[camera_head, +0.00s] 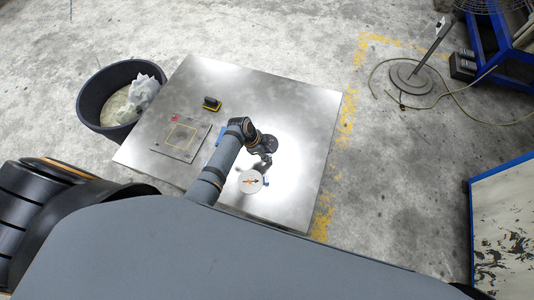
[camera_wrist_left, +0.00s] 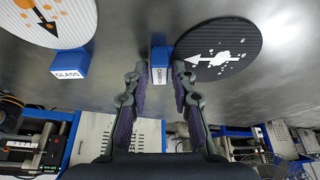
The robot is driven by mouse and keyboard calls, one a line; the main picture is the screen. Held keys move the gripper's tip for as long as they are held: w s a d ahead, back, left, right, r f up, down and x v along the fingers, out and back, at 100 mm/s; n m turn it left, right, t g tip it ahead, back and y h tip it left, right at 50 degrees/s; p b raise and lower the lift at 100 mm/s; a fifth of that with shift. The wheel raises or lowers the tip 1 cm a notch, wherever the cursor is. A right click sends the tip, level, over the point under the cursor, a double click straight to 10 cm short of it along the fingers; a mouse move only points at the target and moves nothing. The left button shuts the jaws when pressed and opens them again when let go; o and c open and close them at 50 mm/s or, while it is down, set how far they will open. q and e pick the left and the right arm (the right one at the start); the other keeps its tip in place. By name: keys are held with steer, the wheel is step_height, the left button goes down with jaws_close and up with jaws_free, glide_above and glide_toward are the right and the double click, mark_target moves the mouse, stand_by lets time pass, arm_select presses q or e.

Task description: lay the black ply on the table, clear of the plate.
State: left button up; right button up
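The black ply, a dark disc with a white arrow and white specks, lies at the right in the left wrist view (camera_wrist_left: 232,62); it also shows in the head view (camera_head: 270,143), partly behind my gripper. My left gripper (camera_wrist_left: 158,68) is open, with nothing between its fingers; its right fingertip appears close to the ply's near edge. It also shows in the head view (camera_head: 264,162). A white ply (camera_head: 250,182) with a dark arrow lies nearer me. The plate (camera_head: 163,148), with a yellow outline, lies on the table's left part. My right gripper is not in view.
The metal table (camera_head: 300,110) is bare at its right and back. Blue blocks labelled GLASS (camera_wrist_left: 70,63) and, apparently, CARBON (camera_wrist_left: 159,75) stand by the plies. A yellow-black tool (camera_head: 211,103) lies behind the plate. A dark bin (camera_head: 90,95) stands left.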

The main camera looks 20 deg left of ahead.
arm_select(q)
steer(key=shift+o, duration=0.7)
steer(key=shift+r, duration=0.3)
steer(key=v, duration=1.1)
steer(key=shift+r, duration=0.3)
steer(key=shift+a, duration=0.15)
steer(key=shift+s, duration=0.1)
